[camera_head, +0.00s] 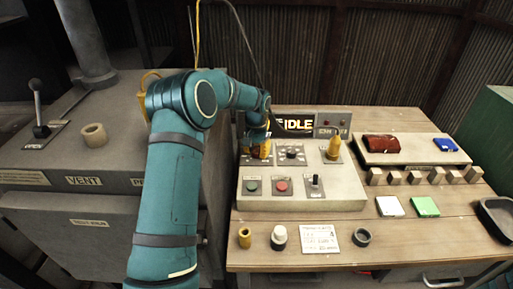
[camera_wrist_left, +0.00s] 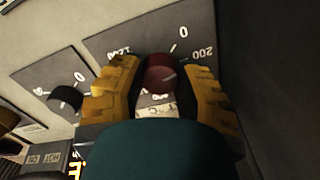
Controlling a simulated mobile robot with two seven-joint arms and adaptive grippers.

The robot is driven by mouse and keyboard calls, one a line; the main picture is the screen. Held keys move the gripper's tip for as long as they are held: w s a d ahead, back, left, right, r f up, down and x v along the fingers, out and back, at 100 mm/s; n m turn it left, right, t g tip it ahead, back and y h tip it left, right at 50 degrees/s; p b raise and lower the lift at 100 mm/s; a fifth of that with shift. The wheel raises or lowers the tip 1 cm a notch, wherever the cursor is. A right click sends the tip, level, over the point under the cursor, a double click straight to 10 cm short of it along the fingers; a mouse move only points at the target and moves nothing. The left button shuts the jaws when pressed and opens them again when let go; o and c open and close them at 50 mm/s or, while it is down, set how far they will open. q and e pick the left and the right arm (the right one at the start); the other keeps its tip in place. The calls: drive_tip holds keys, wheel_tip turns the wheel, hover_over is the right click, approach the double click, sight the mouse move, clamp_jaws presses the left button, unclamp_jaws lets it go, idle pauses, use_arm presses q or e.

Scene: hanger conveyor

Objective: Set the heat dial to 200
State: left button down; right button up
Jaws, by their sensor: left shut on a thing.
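The heat dial is a dark red round knob (camera_wrist_left: 160,74) on a dark plate (camera_wrist_left: 112,42) in the left wrist view. The plate carries the printed numbers 0 and 200 at the upper right, with another number at the upper left. A pale mark on the knob points up and right, roughly toward the 200; its exact setting is hard to tell. My left gripper (camera_wrist_left: 158,85) has its yellow fingers closed on either side of the knob. In the head view my left gripper (camera_head: 258,149) covers the dial at the panel's left end. My right gripper is out of view.
A black knob (camera_wrist_left: 66,98) sits beside the dial; it also shows in the head view (camera_head: 291,152). A display (camera_head: 297,123) reads IDLE. Small parts lie on the bench.

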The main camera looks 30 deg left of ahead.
sight(256, 150)
use_arm(q)
drive_tip(key=shift+m+p, duration=0.35)
drive_tip(key=shift+m, duration=0.45)
drive_tip(key=c, duration=0.6)
unclamp_jaws()
drive_tip(key=shift+f, duration=0.1)
drive_tip(key=shift+o, duration=0.2)
drive_tip(key=shift+r, duration=0.2)
wheel_tip(256, 150, up, 12)
drive_tip(key=shift+f, duration=0.15)
